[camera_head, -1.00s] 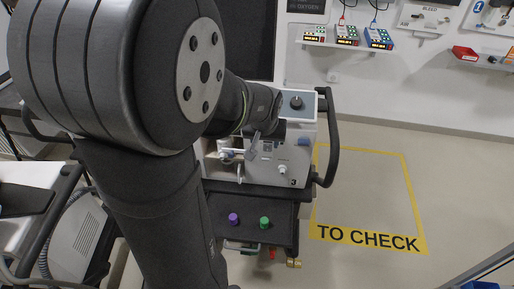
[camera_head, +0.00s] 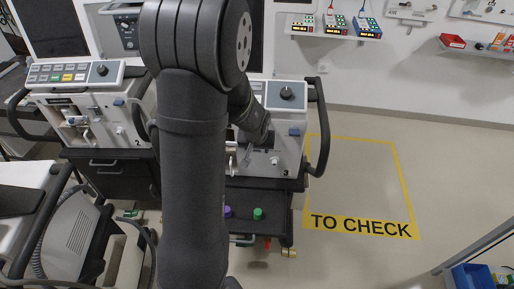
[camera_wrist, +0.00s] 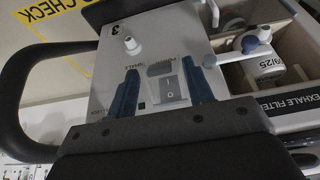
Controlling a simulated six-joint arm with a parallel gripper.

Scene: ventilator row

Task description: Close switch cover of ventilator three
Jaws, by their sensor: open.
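Ventilator three (camera_head: 292,133), with a "3" on its front, stands right of my arm in the head view. In the wrist view its white front panel (camera_wrist: 110,85) fills the middle. A grey rocker switch (camera_wrist: 172,92) marked "O" shows there, with a ribbed grey piece (camera_wrist: 160,69) just beyond it. This piece may be the switch cover; I cannot tell its angle. My gripper (camera_wrist: 160,78) is open, its two blue fingers either side of the switch, with nothing held. In the head view my wrist hides most of the switch area.
A white knob (camera_wrist: 132,44) and an open compartment with a labelled white cylinder (camera_wrist: 264,66) flank the switch. The cart's black handle (camera_head: 321,125) is to the right. Ventilator two (camera_head: 100,118) stands left. The floor marked "TO CHECK" (camera_head: 363,226) is clear.

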